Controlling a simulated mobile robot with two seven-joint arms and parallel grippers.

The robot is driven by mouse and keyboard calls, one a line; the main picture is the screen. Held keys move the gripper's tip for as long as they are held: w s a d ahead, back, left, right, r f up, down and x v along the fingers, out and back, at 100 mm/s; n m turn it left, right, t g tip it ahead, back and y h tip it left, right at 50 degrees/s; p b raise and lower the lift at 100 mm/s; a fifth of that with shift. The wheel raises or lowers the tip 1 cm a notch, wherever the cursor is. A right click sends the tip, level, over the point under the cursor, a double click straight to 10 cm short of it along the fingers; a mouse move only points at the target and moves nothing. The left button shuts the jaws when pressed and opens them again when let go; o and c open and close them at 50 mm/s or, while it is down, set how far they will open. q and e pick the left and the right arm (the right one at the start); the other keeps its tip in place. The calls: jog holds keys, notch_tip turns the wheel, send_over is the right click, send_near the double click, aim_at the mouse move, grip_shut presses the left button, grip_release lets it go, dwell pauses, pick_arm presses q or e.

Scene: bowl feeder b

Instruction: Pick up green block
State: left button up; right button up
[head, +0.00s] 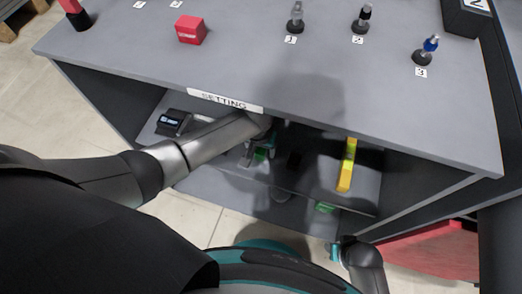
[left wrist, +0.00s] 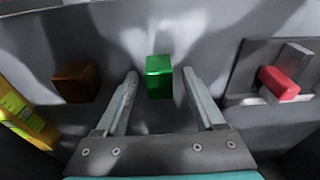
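The green block (left wrist: 159,68) stands upright on the grey shelf in the left wrist view. My left gripper (left wrist: 159,84) is open, with one finger on each side of the block and visible gaps to both. In the head view my left arm reaches under the tabletop, and the left gripper (head: 252,155) is over the shelf. Part of the green block (head: 263,153) shows beside it there. My right arm shows at the bottom right; its gripper cannot be made out clearly.
A brown block (left wrist: 77,81) lies left of the gripper and a red switch (left wrist: 279,83) sits right of it. The tabletop (head: 300,85) overhangs the arm and carries a red block (head: 191,30) and numbered tools.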

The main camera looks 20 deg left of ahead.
pick_arm(q)
grip_shut()
dwell(0.3)
jog(key=shift+r, duration=0.2)
dwell(0.4)
